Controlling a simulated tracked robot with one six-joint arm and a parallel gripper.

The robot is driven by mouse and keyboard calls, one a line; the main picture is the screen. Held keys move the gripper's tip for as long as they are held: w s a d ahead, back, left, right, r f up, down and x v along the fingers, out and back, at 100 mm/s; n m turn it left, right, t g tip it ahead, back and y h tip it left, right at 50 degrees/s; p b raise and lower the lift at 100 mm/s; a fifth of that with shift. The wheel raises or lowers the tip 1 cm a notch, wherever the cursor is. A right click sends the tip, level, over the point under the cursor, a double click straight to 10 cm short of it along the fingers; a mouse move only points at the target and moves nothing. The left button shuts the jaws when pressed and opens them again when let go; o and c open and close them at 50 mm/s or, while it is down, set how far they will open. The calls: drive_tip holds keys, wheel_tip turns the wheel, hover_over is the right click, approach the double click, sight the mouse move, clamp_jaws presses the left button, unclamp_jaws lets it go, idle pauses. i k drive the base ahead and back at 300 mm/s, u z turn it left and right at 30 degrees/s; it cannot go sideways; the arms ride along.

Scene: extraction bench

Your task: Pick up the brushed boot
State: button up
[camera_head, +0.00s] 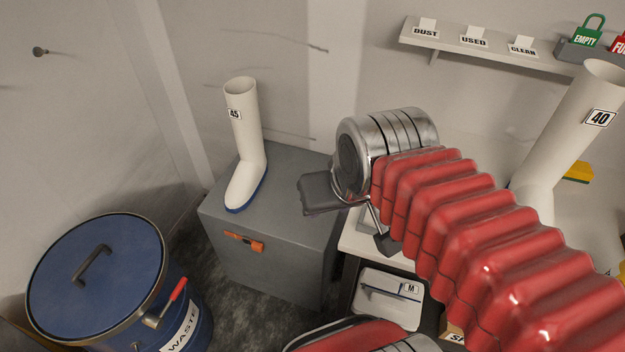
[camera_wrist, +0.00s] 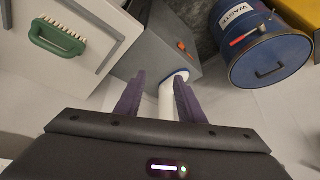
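A white boot marked 45 (camera_head: 247,140) with a blue sole stands upright on a grey box (camera_head: 290,190). Another white boot, marked 40 (camera_head: 570,125), stands at the right, its lower part partly hidden by my red-sleeved arm. Brushing does not show on either. My gripper (camera_head: 350,215) is right of the boot marked 45 and apart from it in the head view. In the wrist view my gripper (camera_wrist: 158,98) is open, with a white boot (camera_wrist: 166,103) seen between its two dark fingers. Contact cannot be told there.
A blue waste drum (camera_head: 100,270) stands at the lower left. An orange latch (camera_head: 245,241) is on the box front. A green brush (camera_wrist: 58,40) lies on a white surface in the wrist view.

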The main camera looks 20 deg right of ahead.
sight(592, 100)
drive_tip(key=u, duration=0.05)
drive_tip(key=k, duration=0.5)
drive_tip(key=z, duration=1.65)
drive_tip(key=i, duration=0.35)
drive_tip(key=z, duration=0.25)
